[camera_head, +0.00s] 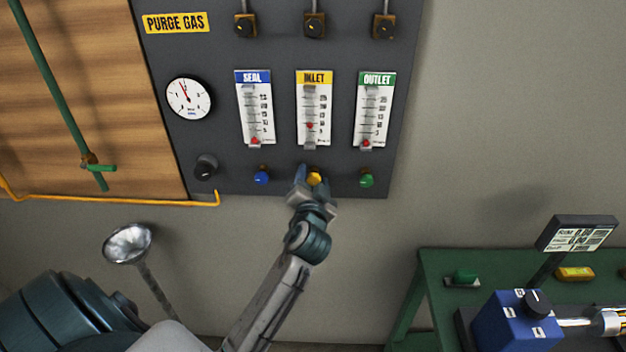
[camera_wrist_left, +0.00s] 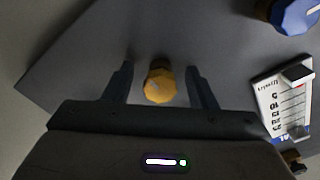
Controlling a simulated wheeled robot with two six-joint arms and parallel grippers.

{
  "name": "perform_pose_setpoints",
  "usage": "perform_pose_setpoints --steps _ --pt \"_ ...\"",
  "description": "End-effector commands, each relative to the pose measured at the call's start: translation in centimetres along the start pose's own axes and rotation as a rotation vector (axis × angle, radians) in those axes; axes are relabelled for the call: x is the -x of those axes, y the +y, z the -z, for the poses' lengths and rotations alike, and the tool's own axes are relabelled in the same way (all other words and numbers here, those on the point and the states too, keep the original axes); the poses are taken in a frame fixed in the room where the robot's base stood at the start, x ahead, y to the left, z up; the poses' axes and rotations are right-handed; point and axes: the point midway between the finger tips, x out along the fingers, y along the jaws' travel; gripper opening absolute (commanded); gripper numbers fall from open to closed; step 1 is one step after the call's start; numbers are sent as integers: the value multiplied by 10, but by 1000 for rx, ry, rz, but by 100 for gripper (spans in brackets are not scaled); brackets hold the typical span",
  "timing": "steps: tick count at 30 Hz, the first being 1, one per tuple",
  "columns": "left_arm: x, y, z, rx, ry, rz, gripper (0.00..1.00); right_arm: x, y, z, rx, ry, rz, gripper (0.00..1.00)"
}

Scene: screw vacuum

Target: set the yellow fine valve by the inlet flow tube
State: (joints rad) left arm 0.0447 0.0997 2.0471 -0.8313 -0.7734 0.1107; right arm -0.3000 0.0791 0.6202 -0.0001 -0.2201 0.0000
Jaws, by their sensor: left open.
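The yellow fine valve (camera_head: 314,179) is a small knob low on the dark purge gas panel, below the inlet flow tube (camera_head: 314,108). The inlet tube has a yellow label, and its red float sits in the lower part of the scale. My left gripper (camera_head: 313,176) is at the yellow valve. In the left wrist view the yellow knob (camera_wrist_left: 160,83) lies between the two open fingers, with a gap visible on each side. My right gripper is not in view.
The blue valve (camera_head: 262,177) and green valve (camera_head: 366,180) flank the yellow one. The seal tube (camera_head: 254,108) and outlet tube (camera_head: 374,110) show floats near the bottom. A gauge (camera_head: 189,98) and black knob (camera_head: 205,167) are at left. A green bench (camera_head: 436,262) stands at lower right.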

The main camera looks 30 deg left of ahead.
Motion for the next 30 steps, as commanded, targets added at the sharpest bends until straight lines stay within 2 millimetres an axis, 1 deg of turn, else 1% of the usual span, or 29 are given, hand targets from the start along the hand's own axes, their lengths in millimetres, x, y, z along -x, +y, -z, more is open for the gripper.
perform_pose_setpoints --steps 2,5,8,12,15,18,24,30 --pt "2 1 0 1 0 0 52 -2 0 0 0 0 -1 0" --pt "12 2 -2 3 0 -1 52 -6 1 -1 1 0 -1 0" --pt "29 3 -4 5 -2 -1 52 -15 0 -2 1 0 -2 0" --pt "61 4 -4 7 -3 -2 52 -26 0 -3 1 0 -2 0" --pt "78 3 -3 5 -2 -1 52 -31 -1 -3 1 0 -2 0" --pt "92 2 -2 5 -3 -2 52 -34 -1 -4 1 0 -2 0" --pt "106 1 -1 1 -1 -1 52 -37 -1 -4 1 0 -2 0" --pt "108 0 0 0 0 0 52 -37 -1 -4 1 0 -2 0"
